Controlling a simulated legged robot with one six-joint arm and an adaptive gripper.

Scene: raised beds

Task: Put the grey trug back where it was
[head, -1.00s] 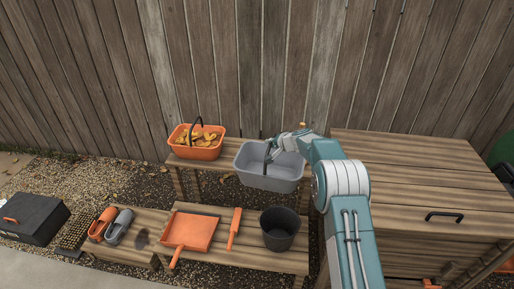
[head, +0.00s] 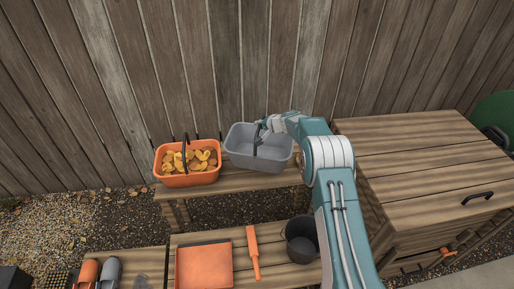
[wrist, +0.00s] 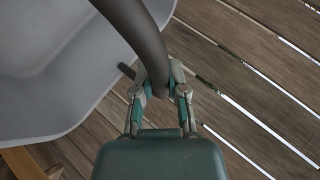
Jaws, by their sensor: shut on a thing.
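The grey trug (head: 240,150) is an empty-looking grey basket with a dark handle, at the right part of the back bench (head: 222,183), right of the orange trug. My gripper (head: 258,135) is shut on the trug's handle at its right side. In the wrist view the fingers (wrist: 160,90) close around the dark handle (wrist: 138,30), with the trug's pale grey body (wrist: 60,60) to the left. I cannot tell whether the trug's base touches the bench.
An orange trug (head: 188,178) with yellow-orange contents stands on the bench's left. A lower bench in front holds an orange dustpan (head: 204,266), an orange brush (head: 253,253) and a dark bucket (head: 301,239). A wooden chest (head: 420,150) stands to the right, and a plank fence behind.

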